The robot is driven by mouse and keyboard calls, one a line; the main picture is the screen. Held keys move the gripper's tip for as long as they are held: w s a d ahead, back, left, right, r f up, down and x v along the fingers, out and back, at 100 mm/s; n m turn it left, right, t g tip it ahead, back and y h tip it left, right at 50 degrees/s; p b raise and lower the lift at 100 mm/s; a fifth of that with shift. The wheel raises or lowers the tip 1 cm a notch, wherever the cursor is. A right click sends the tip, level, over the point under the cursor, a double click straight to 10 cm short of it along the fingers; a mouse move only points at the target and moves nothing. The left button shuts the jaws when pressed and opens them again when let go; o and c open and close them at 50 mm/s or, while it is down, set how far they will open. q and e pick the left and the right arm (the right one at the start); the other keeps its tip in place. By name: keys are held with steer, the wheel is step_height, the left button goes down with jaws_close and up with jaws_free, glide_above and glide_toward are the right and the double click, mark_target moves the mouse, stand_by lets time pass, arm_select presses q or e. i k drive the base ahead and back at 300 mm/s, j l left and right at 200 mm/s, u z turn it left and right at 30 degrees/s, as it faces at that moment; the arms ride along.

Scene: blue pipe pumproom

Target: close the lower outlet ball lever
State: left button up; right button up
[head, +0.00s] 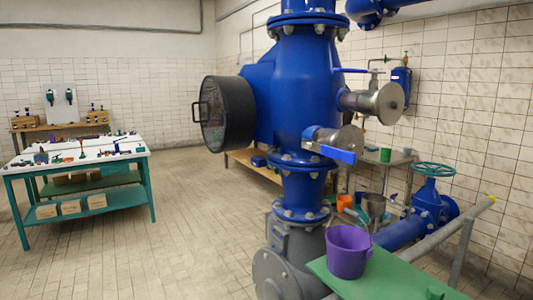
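The lower outlet ball lever (338,154) is a blue flat handle in the head view, right of centre. It lies roughly level in front of the lower steel outlet (349,139) on the big blue pipe body. A second steel outlet (389,103) sits higher and to the right, with a thin blue lever (350,70) above it. Neither of my grippers shows in the head view, and nothing is seen touching the lower lever.
The blue pipe body (304,92) has a round black cover (224,114) on its left. A purple bucket (348,252) stands on a green bench (390,278) below the lower outlet. A teal handwheel (433,169) is at right. The left floor is clear before the worktable (84,151).

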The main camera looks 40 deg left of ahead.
mark_target(343, 155)
steer(key=u, duration=0.9)
steer(key=i+l, duration=0.05)
